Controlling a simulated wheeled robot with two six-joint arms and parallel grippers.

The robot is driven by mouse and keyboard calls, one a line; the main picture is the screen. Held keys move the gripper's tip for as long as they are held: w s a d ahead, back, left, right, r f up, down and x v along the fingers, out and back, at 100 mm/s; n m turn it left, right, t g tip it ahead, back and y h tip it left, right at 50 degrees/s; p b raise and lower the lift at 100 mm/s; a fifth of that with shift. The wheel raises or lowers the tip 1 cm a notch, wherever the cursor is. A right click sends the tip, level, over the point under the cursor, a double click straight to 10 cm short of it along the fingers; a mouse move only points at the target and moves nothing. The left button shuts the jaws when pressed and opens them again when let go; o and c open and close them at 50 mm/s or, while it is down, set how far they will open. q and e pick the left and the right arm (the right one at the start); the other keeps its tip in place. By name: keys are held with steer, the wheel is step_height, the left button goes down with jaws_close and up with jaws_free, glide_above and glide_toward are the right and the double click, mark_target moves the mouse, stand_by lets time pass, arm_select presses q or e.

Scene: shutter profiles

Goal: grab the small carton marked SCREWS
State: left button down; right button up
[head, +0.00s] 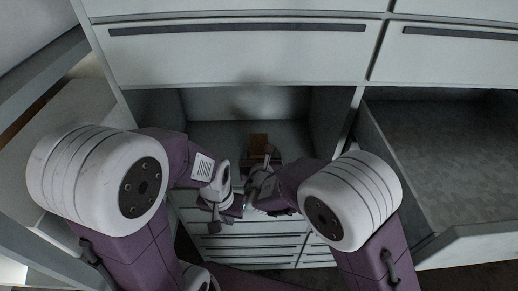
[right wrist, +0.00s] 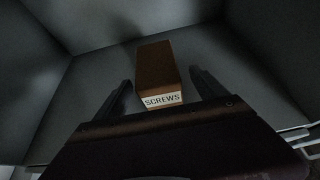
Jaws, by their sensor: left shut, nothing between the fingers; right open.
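The small brown carton (right wrist: 158,72) with a white label reading SCREWS lies on the floor of an open grey compartment in the right wrist view. It also shows in the head view (head: 259,141), partly hidden by my right gripper. My right gripper (head: 268,158) is open at the compartment's front. In the right wrist view its fingers (right wrist: 160,84) stand one on each side of the carton's labelled end, with gaps to both sides. My left gripper (head: 212,213) is shut and empty, lower and to the left, outside the compartment, close to my right wrist.
The compartment (head: 210,135) has walls at the left, right and back. A closed drawer front (head: 240,55) lies above it, and several shallow drawers (head: 250,241) lie below. An open, empty-looking drawer (head: 450,150) juts out at the right.

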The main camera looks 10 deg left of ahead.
mark_target(259, 138)
steer(key=shift+w+a+f, duration=0.1)
steer(key=shift+w+f, duration=0.05)
steer(key=shift+w, duration=0.2)
steer(key=p+x, duration=0.1)
steer(key=x, duration=0.2)
steer(key=shift+w+a, duration=0.15)
steer(key=shift+w+a+f, duration=0.15)
steer(key=shift+w+f, duration=0.15)
steer(key=shift+w, duration=0.1)
steer(key=shift+s+r, duration=0.1)
steer(key=shift+s, duration=0.05)
steer(key=c, duration=1)
jaws_close()
steer(key=shift+r, duration=1.95)
steer(key=d+r+b, duration=0.2)
steer(key=d+r, duration=0.5)
steer(key=d, duration=0.4)
steer(key=shift+s+d+b, duration=0.25)
steer(key=shift+d+b, duration=0.1)
steer(key=shift+d, duration=0.05)
